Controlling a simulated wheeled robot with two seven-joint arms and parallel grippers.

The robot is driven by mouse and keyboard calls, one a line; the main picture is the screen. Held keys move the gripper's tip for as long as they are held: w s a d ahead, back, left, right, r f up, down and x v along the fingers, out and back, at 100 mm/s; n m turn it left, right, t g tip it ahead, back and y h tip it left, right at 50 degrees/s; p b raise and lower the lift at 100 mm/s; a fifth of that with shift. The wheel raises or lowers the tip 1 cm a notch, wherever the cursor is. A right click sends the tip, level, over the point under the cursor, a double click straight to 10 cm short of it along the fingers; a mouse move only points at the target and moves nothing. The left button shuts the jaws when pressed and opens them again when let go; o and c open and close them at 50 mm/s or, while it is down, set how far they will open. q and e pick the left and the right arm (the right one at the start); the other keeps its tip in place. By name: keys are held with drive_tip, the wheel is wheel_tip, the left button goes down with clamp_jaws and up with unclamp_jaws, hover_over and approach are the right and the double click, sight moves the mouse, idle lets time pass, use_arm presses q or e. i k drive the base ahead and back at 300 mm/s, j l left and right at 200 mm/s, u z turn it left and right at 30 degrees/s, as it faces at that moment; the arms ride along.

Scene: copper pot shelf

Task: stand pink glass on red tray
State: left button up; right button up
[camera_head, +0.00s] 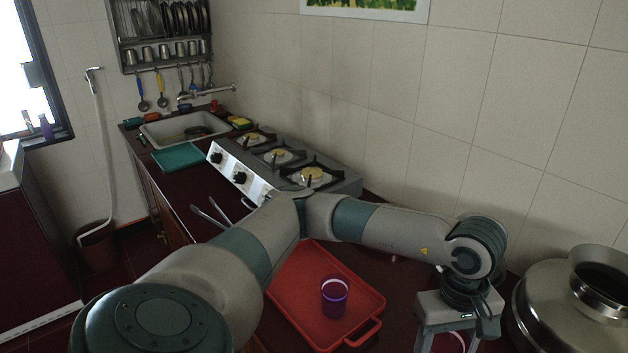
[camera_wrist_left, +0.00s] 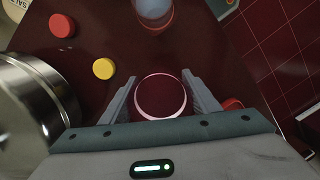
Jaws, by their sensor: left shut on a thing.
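The red tray (camera_head: 290,280) lies on the dark counter in the middle of the head view. A purple glass (camera_head: 334,297) stands upright on it. My left gripper (camera_head: 450,335) is to the right of the tray, pointing down, at the bottom edge of the head view. It is shut on the pink glass (camera_head: 447,343), cut off there by the frame. In the left wrist view the pink glass (camera_wrist_left: 160,97) shows its round, bright pink rim between the two fingers (camera_wrist_left: 162,98). Whether its base touches the counter cannot be told. My right gripper is out of view.
A steel pot (camera_head: 572,300) is close right of my left gripper. A gas stove (camera_head: 285,165) and sink stand farther back. The left wrist view shows a red cap (camera_wrist_left: 62,25), a yellow cap (camera_wrist_left: 104,68) and a pale glass (camera_wrist_left: 153,8) on the counter.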

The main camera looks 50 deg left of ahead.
sight(297, 275)
drive_tip(key=j+u, duration=0.2)
drive_tip(key=j, duration=0.5)
drive_tip(key=j+u, duration=0.15)
drive_tip(key=j, duration=0.5)
drive_tip(key=i, duration=0.05)
